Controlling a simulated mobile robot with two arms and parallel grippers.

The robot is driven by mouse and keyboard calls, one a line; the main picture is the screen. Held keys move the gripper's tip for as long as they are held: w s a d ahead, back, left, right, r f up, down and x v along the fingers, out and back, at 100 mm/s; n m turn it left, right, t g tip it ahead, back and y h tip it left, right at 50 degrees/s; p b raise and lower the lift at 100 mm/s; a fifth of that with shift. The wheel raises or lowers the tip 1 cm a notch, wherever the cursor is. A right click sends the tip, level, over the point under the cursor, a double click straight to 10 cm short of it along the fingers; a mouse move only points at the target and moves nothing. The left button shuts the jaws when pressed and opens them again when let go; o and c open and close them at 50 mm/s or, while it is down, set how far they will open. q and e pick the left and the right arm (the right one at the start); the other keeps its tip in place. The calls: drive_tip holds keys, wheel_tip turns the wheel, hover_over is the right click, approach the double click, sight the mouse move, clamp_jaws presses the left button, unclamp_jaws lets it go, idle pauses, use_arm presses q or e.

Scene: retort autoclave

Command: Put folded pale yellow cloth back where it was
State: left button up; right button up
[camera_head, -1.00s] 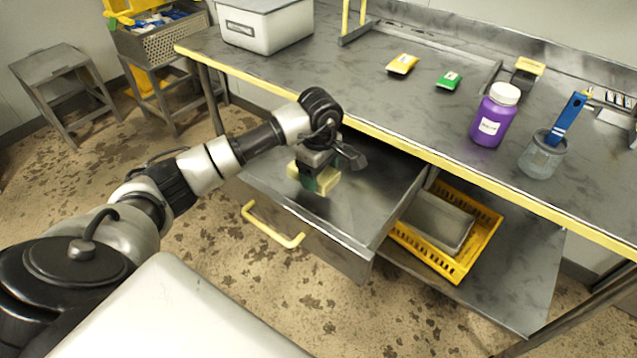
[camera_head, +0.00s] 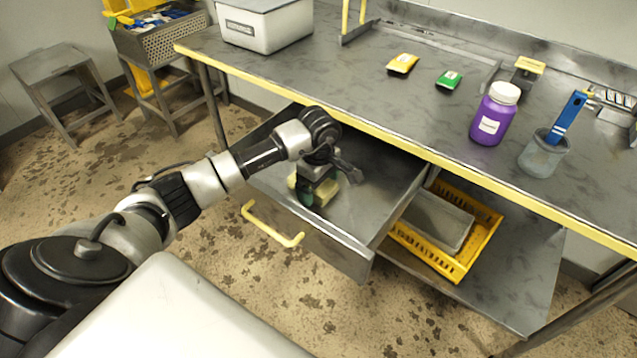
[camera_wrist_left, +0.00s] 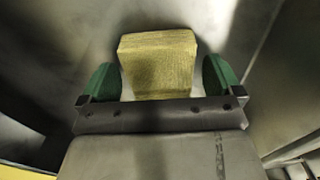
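The folded pale yellow cloth (camera_head: 328,192) lies in the open drawer (camera_head: 375,205), toward its left side. It also shows in the left wrist view (camera_wrist_left: 160,62), between the two green fingertips. My left gripper (camera_head: 315,197) is low inside the drawer, over the cloth, and hides part of it in the head view. In the left wrist view the gripper (camera_wrist_left: 162,80) is open, with a finger on each side of the cloth and small gaps showing. My right gripper is not in view.
The worktop (camera_head: 420,110) above the drawer holds a purple jar (camera_head: 492,115), a clear pot (camera_head: 543,155) with a blue-handled tool, yellow and green packets, and a white box (camera_head: 265,28). A yellow crate (camera_head: 462,265) sits on the shelf right of the drawer. The drawer's right part is clear.

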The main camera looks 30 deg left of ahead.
use_arm(q)
drive_tip(key=shift+r, duration=0.45)
wheel_tip(320, 180, up, 12)
drive_tip(key=shift+f, duration=0.25)
drive_tip(key=shift+f, duration=0.1)
idle(0.3)
